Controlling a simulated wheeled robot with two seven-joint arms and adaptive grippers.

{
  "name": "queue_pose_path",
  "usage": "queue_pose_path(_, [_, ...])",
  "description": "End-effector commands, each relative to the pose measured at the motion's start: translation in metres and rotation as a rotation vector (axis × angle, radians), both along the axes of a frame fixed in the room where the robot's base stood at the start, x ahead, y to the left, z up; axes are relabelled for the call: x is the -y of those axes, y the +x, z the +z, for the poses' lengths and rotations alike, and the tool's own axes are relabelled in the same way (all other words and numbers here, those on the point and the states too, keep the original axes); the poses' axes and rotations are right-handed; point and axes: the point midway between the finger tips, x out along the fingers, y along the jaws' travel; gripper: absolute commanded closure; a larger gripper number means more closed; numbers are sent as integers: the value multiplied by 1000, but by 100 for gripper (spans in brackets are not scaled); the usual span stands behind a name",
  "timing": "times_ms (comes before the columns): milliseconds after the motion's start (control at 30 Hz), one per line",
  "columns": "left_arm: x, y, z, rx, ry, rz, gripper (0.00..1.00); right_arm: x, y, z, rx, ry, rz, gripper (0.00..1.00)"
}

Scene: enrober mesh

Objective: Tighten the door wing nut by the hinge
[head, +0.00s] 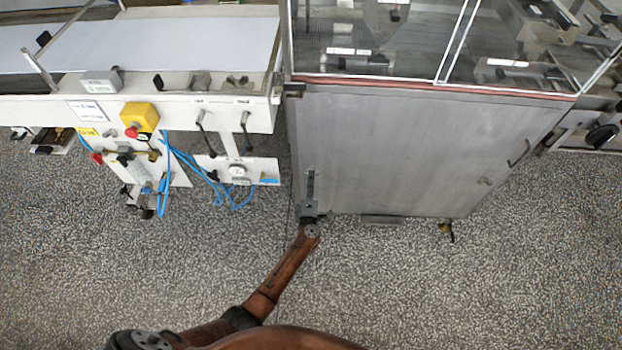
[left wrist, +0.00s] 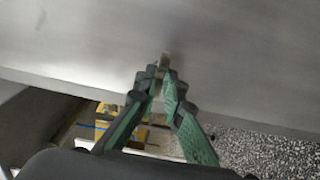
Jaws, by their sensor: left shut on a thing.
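My left gripper (head: 311,174) reaches the lower left part of the large grey metal door (head: 400,145) in the head view. In the left wrist view, its green and black fingers (left wrist: 166,76) are closed together at the tips on a small metallic piece, the wing nut (left wrist: 164,61), against the door's plain surface. The nut's shape is mostly hidden between the fingertips, and I cannot tell how far it is turned. In the head view the gripper covers it. The hinge cannot be made out clearly. My right gripper is not in view.
A white conveyor frame (head: 230,112) stands left of the door, with a yellow emergency-stop box (head: 139,117) and blue cables (head: 215,185) hanging below. Clear guard panels (head: 365,40) sit above the door. A handle (head: 519,153) is at its right. The speckled floor (head: 400,290) in front is free.

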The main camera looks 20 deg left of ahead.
Motion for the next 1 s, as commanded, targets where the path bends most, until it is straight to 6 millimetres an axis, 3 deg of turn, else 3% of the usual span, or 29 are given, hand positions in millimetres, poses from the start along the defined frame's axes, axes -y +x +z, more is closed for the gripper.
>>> queue_pose_path(67, [0, -1, -2, -3, 1, 0, 100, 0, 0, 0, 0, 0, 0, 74])
queue_pose_path(100, [0, -1, -2, -3, 1, 0, 89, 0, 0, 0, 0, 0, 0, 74])
queue_pose_path(333, [0, -1, -1, -2, -1, 0, 74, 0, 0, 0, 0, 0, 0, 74])
queue_pose_path(667, [1, -4, -1, -1, -2, 0, 74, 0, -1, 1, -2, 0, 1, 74])
queue_pose_path(1000, [15, -54, -2, -2, -3, 1, 74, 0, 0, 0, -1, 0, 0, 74])
